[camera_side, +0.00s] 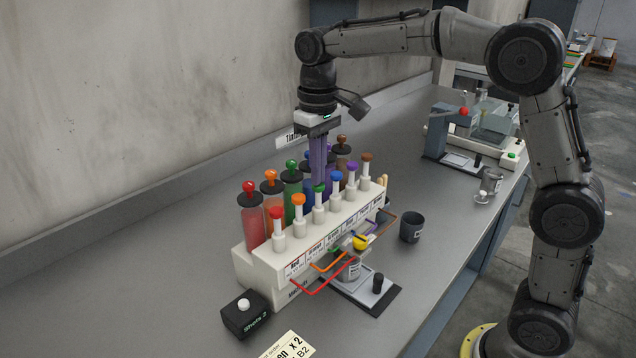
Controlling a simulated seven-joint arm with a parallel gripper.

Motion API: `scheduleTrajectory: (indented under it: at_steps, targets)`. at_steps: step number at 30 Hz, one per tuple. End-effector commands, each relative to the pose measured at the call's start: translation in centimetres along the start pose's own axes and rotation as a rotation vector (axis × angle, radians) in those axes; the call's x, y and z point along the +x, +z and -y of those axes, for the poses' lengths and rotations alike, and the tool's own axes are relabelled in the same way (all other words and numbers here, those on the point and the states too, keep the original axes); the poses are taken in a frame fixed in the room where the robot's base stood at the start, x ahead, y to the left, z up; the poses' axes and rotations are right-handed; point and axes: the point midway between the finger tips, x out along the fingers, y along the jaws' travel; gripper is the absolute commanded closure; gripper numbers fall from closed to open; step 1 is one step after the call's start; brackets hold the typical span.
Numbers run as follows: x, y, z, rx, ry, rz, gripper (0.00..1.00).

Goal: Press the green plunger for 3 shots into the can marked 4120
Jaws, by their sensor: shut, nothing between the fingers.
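The green plunger (319,190) stands in the front row of a white dispenser (262,268), between the orange plunger (299,200) and the blue plunger (336,177). My gripper (319,181) is shut and empty, pointing straight down with its fingertips at the green cap. I cannot tell whether they touch it. A grey can (349,272) stands under the coloured spouts in front of the dispenser, partly hidden by them; its marking is not readable. Another dark can (411,228) stands to the right, its label too small to read.
Capped colour canisters (252,222) stand behind the plungers, close around my fingers. A black box (246,314) with a white button reads "Shots 2". A paper card (290,346) shows "X 2" and "B2". The bench is clear at left.

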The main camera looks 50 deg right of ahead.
Motion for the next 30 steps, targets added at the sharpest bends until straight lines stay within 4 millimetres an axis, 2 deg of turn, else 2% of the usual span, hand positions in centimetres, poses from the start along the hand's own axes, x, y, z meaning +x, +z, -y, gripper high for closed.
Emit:
scheduleTrajectory:
  at_steps: [18,26,30]
  targets:
    - [2.4,0.1,0.0,0.000,0.000,0.005,1.00]
    - [2.2,0.0,0.0,0.000,0.000,0.004,1.00]
    - [1.4,0.0,0.0,0.000,0.000,0.003,1.00]
